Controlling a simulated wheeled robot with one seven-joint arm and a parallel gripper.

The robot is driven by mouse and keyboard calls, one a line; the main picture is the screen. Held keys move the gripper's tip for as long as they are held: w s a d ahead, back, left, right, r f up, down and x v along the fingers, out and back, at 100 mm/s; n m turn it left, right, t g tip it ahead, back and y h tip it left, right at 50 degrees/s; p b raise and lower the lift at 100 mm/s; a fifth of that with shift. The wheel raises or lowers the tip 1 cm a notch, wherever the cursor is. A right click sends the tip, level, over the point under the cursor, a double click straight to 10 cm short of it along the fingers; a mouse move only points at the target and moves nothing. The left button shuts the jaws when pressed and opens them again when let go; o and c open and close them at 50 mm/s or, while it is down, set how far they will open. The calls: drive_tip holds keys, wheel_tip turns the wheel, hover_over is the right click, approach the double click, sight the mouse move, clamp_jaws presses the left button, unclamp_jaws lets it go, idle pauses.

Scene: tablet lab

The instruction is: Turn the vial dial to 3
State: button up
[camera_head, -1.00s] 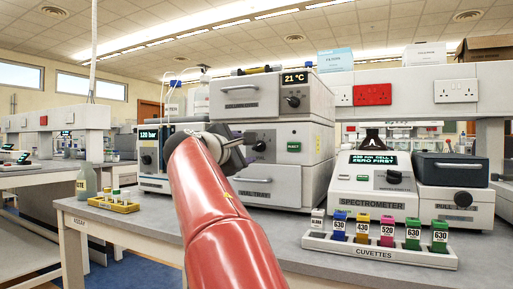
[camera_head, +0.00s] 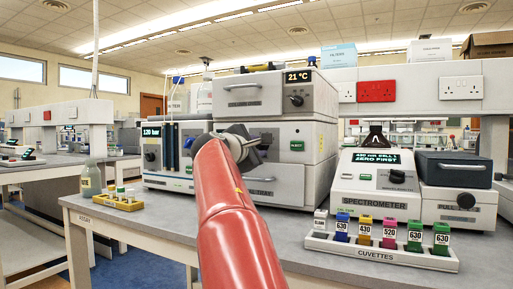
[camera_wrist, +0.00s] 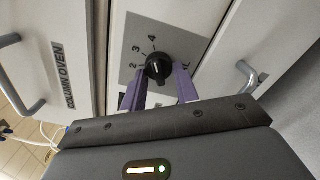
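The dial (camera_wrist: 158,68) is a round black knob on a grey plate in the wrist view. Printed numbers, among them 2, 3 and 4, run around its left and upper side. Which number its pointer meets is too small to tell. My gripper (camera_wrist: 160,78) has its two purple fingers one on each side of the knob, with what looks like a slim gap; contact is not clear. In the head view my gripper (camera_head: 243,143) is at the front of the middle unit (camera_head: 298,160) of the instrument stack, and my red arm and wrist hide most of the dial.
Handles stick out near the dial: one on the column oven (camera_wrist: 60,75) at left, another handle (camera_wrist: 250,80) at right. A cuvette rack (camera_head: 380,252) stands before the spectrometer (camera_head: 372,190). A yellow vial rack (camera_head: 118,204) and a bottle (camera_head: 91,178) stand at the bench's left.

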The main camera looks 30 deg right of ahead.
drive_tip(key=shift+c, duration=0.9)
drive_tip(key=shift+n+p, duration=0.3)
drive_tip(key=shift+n, duration=0.1)
drive_tip(key=shift+n+p, duration=0.65)
drive_tip(key=shift+n, duration=0.25)
drive_tip(key=shift+s+d+f+n+p, duration=0.1)
drive_tip(key=shift+n+p, duration=1.65)
drive_tip(key=shift+n, duration=0.85)
drive_tip(key=shift+f, duration=0.1)
drive_tip(key=o, duration=1)
drive_tip(key=shift+c, duration=0.2)
